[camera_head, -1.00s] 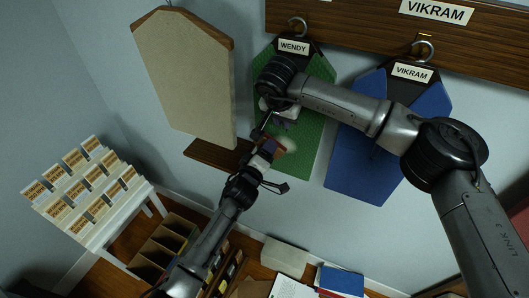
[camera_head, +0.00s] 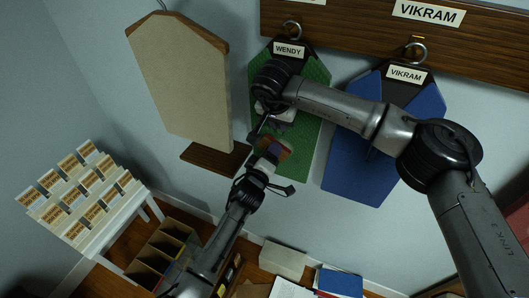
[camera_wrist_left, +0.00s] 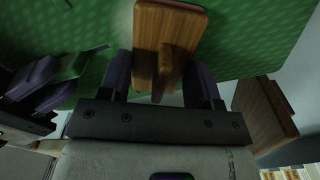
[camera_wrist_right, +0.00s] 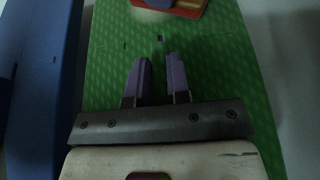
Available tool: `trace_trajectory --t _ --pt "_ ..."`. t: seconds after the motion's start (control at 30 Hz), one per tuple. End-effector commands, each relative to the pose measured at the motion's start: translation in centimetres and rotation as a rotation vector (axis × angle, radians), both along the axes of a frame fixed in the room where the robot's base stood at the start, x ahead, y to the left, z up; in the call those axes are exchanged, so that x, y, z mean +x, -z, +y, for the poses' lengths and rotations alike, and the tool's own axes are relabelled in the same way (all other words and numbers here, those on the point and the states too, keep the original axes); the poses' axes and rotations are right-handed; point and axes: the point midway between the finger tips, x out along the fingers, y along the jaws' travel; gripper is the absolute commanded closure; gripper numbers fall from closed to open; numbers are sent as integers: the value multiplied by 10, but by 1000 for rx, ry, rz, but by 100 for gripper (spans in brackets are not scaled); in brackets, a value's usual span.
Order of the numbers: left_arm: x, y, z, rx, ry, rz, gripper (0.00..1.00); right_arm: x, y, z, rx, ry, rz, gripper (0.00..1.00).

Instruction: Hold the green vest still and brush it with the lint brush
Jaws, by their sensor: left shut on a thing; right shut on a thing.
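The green vest (camera_head: 318,75), labelled WENDY, hangs from a hook on the wall rail. My right gripper (camera_head: 280,123) is in front of its middle. In the right wrist view its fingers (camera_wrist_right: 157,75) are close together against the green surface, pinching the vest; the gripped bit is hard to see. My left gripper (camera_head: 266,158) is below it, near the vest's lower part. It is shut on the wooden handle of the lint brush (camera_wrist_left: 168,32), whose head faces the vest. The brush also shows at the top of the right wrist view (camera_wrist_right: 170,4). Contact with the vest is unclear.
A blue vest (camera_head: 355,165) labelled VIKRAM hangs to the right, behind my right arm. A beige board (camera_head: 180,80) and a brown ledge (camera_head: 215,160) are on the left. A white card rack (camera_head: 85,195) stands at lower left, with bins and books below.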

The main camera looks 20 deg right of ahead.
Motion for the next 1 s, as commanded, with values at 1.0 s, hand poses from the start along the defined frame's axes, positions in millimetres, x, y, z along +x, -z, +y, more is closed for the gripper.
trace_trajectory --t 1.0 --pt "-38 -1 -44 -1 0 1 61 0 0 1 2 -1 0 100"
